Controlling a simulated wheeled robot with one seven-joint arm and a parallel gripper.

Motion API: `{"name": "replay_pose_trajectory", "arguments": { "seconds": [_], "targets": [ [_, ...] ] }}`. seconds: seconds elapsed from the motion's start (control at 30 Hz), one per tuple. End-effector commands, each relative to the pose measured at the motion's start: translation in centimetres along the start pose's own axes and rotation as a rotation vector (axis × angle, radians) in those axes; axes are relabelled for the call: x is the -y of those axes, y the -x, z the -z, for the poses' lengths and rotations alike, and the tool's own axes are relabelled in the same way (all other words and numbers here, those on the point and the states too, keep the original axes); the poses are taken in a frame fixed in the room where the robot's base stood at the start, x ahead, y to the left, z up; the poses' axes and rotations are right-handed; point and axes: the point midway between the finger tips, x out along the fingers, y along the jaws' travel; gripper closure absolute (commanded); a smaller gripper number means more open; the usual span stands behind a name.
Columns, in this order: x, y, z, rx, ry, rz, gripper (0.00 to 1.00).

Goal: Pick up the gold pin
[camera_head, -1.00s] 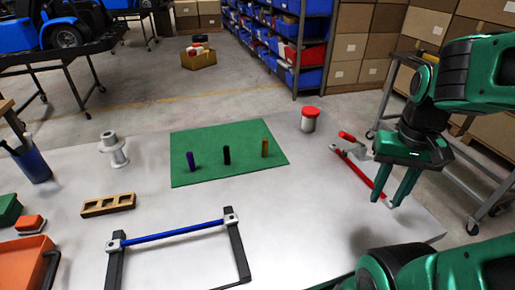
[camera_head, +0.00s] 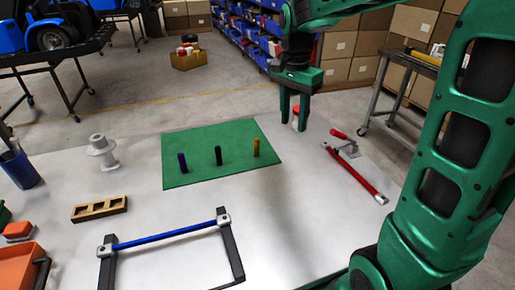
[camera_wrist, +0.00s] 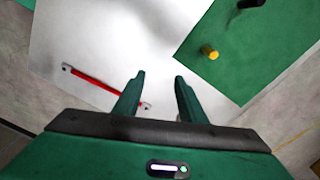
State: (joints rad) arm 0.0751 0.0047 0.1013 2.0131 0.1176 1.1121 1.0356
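The gold pin (camera_head: 256,148) stands upright on the right part of the green mat (camera_head: 215,131). In the wrist view the gold pin (camera_wrist: 209,51) shows from above, ahead and to the right of my fingers, with the black pin (camera_wrist: 250,3) at the top edge. My gripper (camera_head: 293,123) is up beyond the mat's right side, apart from the gold pin, in front of the red-lidded jar. In the wrist view my gripper (camera_wrist: 157,78) has its fingers apart with nothing between the tips.
A red-lidded jar (camera_head: 296,110) is partly hidden behind my fingers. A red clamp tool (camera_head: 357,172) lies at the right of the table. A blue-barred frame (camera_head: 165,235), a wooden block (camera_head: 99,208) and a grey spool (camera_head: 102,152) are at front and left.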

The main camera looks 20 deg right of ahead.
Motion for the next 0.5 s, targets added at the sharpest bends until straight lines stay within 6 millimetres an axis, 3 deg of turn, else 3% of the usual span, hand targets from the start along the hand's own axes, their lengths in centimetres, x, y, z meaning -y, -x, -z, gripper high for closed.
{"name": "replay_pose_trajectory", "arguments": {
  "seconds": [0.03, 0.2, 0.33, 0.5],
  "targets": [
    [2.3, -0.2, -0.5, 0.007, -0.029, 0.002, 0.63],
    [7.8, -0.4, -2.4, 0.030, -0.134, 0.014, 0.63],
    [10.0, -0.5, -3.3, 0.042, -0.184, 0.019, 0.63],
    [10.8, -1.6, -3.8, 0.049, -0.205, 0.017, 0.63]
  ]
}}
